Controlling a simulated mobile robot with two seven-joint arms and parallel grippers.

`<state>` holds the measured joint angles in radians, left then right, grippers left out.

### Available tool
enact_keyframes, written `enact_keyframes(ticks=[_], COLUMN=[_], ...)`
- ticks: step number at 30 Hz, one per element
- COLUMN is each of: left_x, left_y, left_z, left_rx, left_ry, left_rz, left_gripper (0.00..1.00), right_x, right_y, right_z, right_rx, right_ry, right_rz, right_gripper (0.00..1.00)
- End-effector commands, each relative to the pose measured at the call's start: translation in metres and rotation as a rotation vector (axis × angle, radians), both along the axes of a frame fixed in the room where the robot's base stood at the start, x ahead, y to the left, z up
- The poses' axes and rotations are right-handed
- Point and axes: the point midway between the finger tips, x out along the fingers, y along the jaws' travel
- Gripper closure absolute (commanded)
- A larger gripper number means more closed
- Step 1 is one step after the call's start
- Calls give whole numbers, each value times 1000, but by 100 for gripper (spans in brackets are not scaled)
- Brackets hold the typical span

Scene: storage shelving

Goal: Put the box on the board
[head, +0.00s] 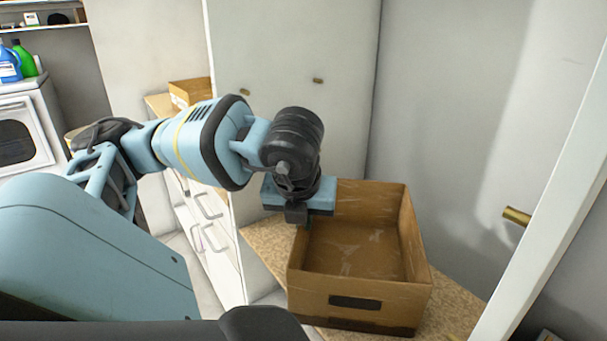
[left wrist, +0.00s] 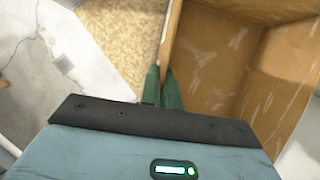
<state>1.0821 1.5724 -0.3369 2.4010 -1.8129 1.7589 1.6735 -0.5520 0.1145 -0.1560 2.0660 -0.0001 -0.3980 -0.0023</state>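An open brown box (head: 408,240) with a dark label on its front is at the centre right of the head view. It is over a speckled tan board (head: 455,298); I cannot tell whether its base touches the board. My left gripper (head: 304,224) points down at the box's left wall. In the left wrist view, its green fingers (left wrist: 161,88) are close together, one on each side of the box wall (left wrist: 169,40), shut on it. The board also shows in the left wrist view (left wrist: 115,40). My right gripper is not in view.
White cabinet doors (head: 290,45) with brass knobs stand behind the box. A white upright (head: 560,210) is at the right. Another brown box (head: 190,92) stands farther back at the left. White drawers (head: 212,235) are left of the board.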

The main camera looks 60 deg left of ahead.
Motion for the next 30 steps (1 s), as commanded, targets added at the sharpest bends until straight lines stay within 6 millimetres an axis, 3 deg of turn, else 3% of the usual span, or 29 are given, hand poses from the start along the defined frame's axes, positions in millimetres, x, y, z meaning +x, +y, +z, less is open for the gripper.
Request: enact_keyframes(ticks=[5,11,23,30], left_x=[0,0,-1,-9], left_y=[0,0,-2,-14], left_z=[-1,-1,5,45], left_rx=[-1,-1,-3,-5], left_ry=[-1,1,-2,-10], left_rz=[0,-1,-1,-6], left_gripper=[100,75,75,75], right_x=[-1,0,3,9], right_y=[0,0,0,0], right_z=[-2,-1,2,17], right_rx=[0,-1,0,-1], right_ry=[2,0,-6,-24], right_rz=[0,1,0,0], right_gripper=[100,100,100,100])
